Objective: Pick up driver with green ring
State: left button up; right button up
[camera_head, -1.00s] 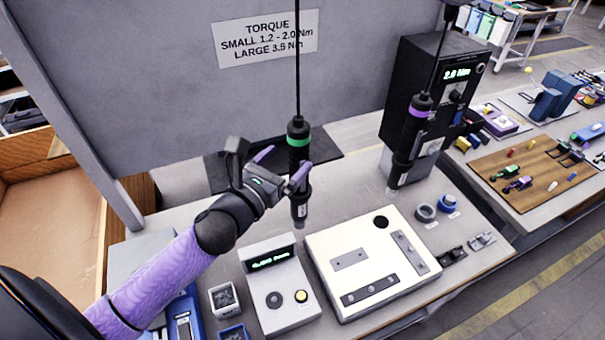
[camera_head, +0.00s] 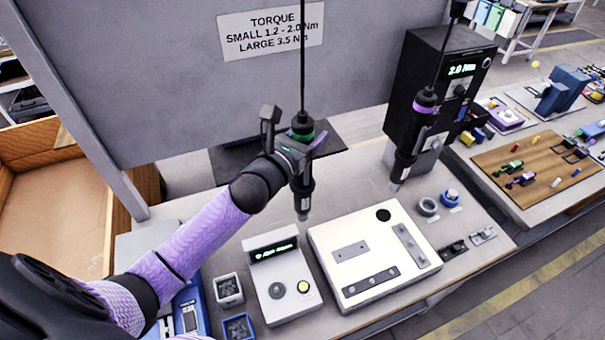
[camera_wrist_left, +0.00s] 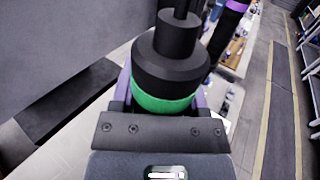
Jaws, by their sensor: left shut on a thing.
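The driver with the green ring (camera_head: 302,134) is black and hangs upright on a dark cable above the bench. My left gripper (camera_head: 306,150) is shut on the driver's body, just under the green ring, and hides part of it. In the left wrist view the driver's black top and green ring (camera_wrist_left: 166,101) stand between the purple fingers. A second driver with a purple ring (camera_head: 424,106) hangs to the right, in front of a black unit. My right gripper is not in view.
A white fixture plate (camera_head: 375,245) and a grey display box (camera_head: 281,282) stand on the bench below. Small bins (camera_head: 228,290) sit to the left of the box. A grey panel with a torque sign (camera_head: 270,32) rises behind. A black display unit (camera_head: 437,85) stands at right.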

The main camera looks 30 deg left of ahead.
pick_arm(q)
grip_shut()
